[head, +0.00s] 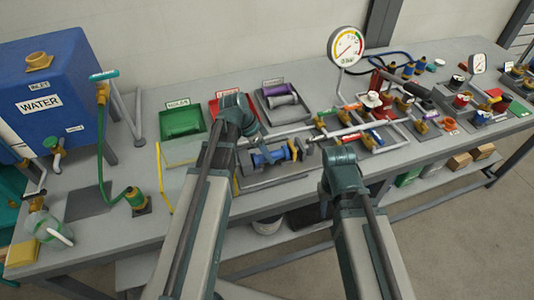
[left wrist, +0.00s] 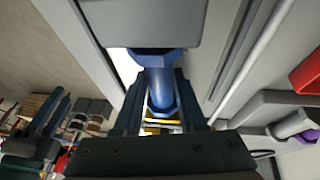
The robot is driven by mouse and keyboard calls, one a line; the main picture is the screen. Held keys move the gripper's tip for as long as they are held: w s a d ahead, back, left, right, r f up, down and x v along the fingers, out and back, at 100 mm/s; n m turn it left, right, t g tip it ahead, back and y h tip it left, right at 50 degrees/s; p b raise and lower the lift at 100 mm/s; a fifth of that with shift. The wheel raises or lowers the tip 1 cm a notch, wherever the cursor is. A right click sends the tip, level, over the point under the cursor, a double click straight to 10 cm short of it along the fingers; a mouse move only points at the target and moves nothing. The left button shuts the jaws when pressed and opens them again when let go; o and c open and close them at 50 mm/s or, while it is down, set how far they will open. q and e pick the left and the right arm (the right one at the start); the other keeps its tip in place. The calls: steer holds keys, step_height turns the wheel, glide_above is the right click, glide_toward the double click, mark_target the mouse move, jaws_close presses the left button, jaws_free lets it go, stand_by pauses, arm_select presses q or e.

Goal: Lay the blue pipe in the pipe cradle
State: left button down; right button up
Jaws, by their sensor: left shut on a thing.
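The blue pipe (head: 268,158) is low over the front middle of the bench, beside brass-coloured fittings (head: 293,150). My left gripper (head: 262,147) is over it, its fingers partly hidden by my wrist. In the left wrist view the pipe (left wrist: 160,88) lies between the two dark fingers, and the gripper is shut on it. I cannot clearly make out the pipe cradle, nor whether the pipe touches a support. My right arm stands to the right; its wrist (head: 342,160) shows, but its fingertips cannot be made out.
Green (head: 182,122), red (head: 228,106) and grey (head: 283,101) labelled trays stand behind the left arm. The grey tray holds a purple-ended cylinder. Pipework and a gauge (head: 346,46) fill the bench to the right. A blue water tank (head: 50,88) stands at the left.

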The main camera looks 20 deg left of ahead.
arm_select(q)
steer(key=shift+c, duration=2)
jaws_free()
steer(key=shift+r, duration=0.1)
steer(key=p+v, duration=1.2)
steer(key=v, duration=0.1)
steer(key=shift+a+r+p, duration=0.2)
steer(key=shift+r+p, duration=0.05)
steer(key=shift+p, duration=0.05)
steer(key=shift+s, duration=0.15)
steer(key=s+d+f+n+y, duration=0.1)
steer(key=s+d+n+y, duration=0.2)
steer(key=s+d, duration=0.3)
steer(key=s+d+f+n+g+y+b, duration=0.1)
steer(key=s+d+f+n+y, duration=0.1)
steer(key=s+d, duration=0.5)
steer(key=d+n+y, duration=0.1)
steer(key=d+n, duration=0.1)
steer(key=d, duration=0.1)
steer(key=shift+d, duration=0.2)
